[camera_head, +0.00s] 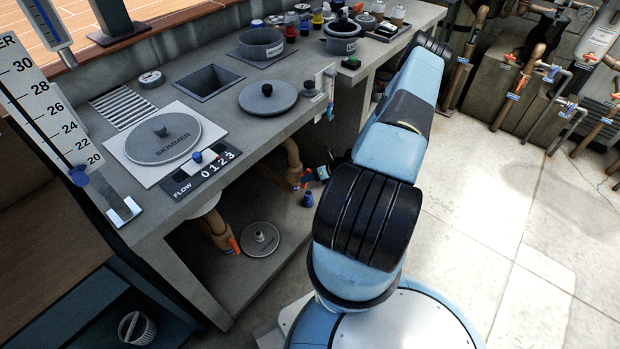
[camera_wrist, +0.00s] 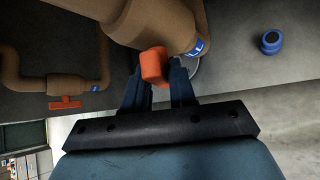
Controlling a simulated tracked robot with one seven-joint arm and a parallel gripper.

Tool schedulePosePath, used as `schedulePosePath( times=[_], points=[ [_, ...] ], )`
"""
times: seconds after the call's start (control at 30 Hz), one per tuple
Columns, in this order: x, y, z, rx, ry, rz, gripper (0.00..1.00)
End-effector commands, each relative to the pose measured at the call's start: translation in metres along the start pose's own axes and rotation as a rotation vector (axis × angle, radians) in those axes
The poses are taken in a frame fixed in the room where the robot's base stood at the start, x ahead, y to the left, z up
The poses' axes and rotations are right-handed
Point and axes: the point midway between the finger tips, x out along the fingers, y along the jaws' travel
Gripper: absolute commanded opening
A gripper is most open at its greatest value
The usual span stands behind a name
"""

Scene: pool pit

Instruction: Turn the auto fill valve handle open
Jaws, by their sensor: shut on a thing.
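An orange valve handle (camera_wrist: 154,66) sits on a thick brown pipe (camera_wrist: 160,22) in the wrist view. A blue tag beside it shows letters ending in "LL"; the rest cannot be read. My gripper (camera_wrist: 158,80) has its two dark fingers on either side of the orange handle and is shut on it. In the head view my gripper (camera_head: 314,177) reaches under the bench edge to the brown pipe (camera_head: 293,165), mostly behind my arm. The handle's stem is hidden in the wrist view.
A second orange handle (camera_wrist: 65,103) is on a brown pipe at left in the wrist view. A blue cap (camera_wrist: 271,41) lies at right. In the head view, a grey bench (camera_head: 225,125) overhangs the pipes, and a round disc (camera_head: 260,240) lies below. Open floor is at right.

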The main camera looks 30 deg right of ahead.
Motion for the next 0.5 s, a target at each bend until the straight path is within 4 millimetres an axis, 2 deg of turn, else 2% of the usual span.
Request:
schedulePosePath(
  times=[0.5],
  points=[
    [-0.0002,0.0021,-0.0032,-0.208,0.010,-0.213,0.00]
  ],
)
